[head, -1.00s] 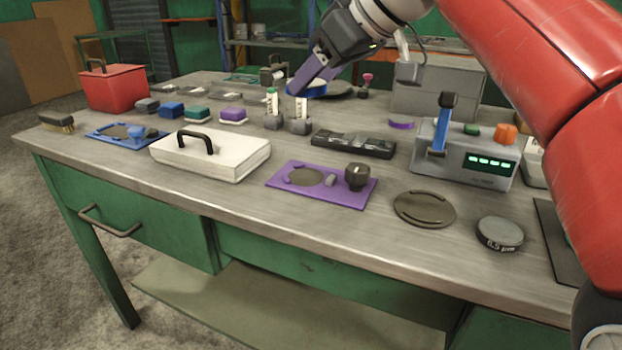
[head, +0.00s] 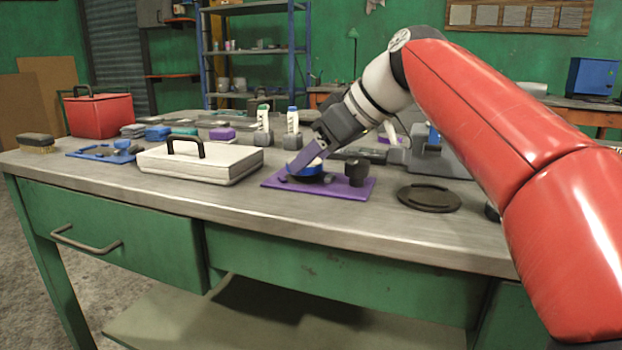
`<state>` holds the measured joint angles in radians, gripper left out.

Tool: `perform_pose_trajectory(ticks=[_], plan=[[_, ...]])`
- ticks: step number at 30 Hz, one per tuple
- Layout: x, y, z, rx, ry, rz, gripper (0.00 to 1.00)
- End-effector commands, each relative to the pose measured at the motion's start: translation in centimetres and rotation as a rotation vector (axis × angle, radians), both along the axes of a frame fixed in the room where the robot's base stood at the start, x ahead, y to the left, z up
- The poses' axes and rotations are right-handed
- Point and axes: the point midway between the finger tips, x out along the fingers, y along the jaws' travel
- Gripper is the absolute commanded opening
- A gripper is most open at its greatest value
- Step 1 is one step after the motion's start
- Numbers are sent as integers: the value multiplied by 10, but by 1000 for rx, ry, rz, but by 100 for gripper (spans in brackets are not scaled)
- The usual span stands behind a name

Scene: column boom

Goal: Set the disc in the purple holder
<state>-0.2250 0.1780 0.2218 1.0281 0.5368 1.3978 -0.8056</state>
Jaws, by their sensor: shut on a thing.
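The purple holder (head: 332,191) is a flat plate on the bench, with a dark knob (head: 356,171) at its right end. My gripper (head: 304,164) reaches down from the upper right, with its purple fingers over the left and middle part of the holder. It is shut on the blue-rimmed disc (head: 313,171). The disc is low over the holder's round recess, which the disc and fingers largely hide. I cannot tell whether the disc touches the holder.
A white lidded case (head: 200,164) stands left of the holder, and a dark round plate (head: 429,198) lies to its right. Two white bottles (head: 293,122) stand behind. A blue holder (head: 104,152) and a red box (head: 100,115) are farther left. A grey device sits behind my arm.

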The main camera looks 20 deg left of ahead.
Motion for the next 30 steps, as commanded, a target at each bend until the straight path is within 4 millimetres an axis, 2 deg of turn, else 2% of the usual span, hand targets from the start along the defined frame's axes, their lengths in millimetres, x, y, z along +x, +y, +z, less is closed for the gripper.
perform_pose_trajectory(ticks=[1,2,14,15,19,20,30], plan=[[1,-1,-12,2,-1,-1,14],[2,-2,-14,2,-1,-1,14],[2,-2,-15,2,-2,1,14],[2,-2,-15,1,0,1,56],[2,-2,-15,1,0,1,73],[2,-2,-15,1,0,1,75],[2,-2,-9,1,0,1,75]])
